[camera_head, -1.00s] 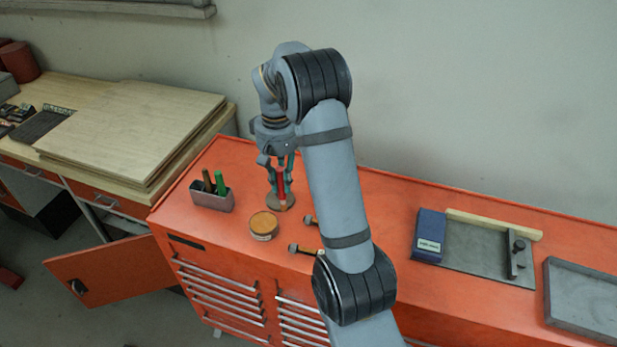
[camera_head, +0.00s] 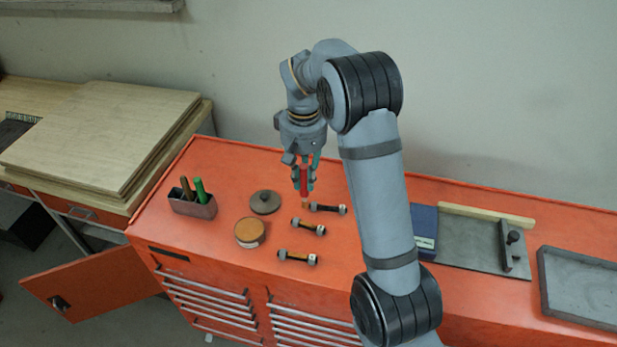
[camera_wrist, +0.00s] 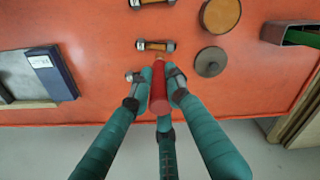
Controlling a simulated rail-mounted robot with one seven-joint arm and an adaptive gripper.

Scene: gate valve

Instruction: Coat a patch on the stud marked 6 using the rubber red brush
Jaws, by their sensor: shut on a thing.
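My gripper (camera_head: 304,167) is shut on the red brush (camera_head: 304,180), which points down; both also show in the wrist view, the gripper (camera_wrist: 162,80) and the brush (camera_wrist: 158,92). The brush tip appears beside the left end of the far stud (camera_head: 328,209); contact cannot be told. Two more studs, the middle one (camera_head: 308,226) and the near one (camera_head: 297,257), lie in front. In the wrist view the far stud (camera_wrist: 131,78) is partly hidden by a finger, and the middle stud (camera_wrist: 155,46) is clear. Their marks are too small to read.
A round pot (camera_head: 250,231) with an orange-brown top and a grey round lid (camera_head: 265,202) stand left of the studs. A grey holder (camera_head: 192,206) has a green and brown handles in it. A blue box (camera_head: 424,222), a grey plate (camera_head: 470,244) and a tray (camera_head: 580,290) are right.

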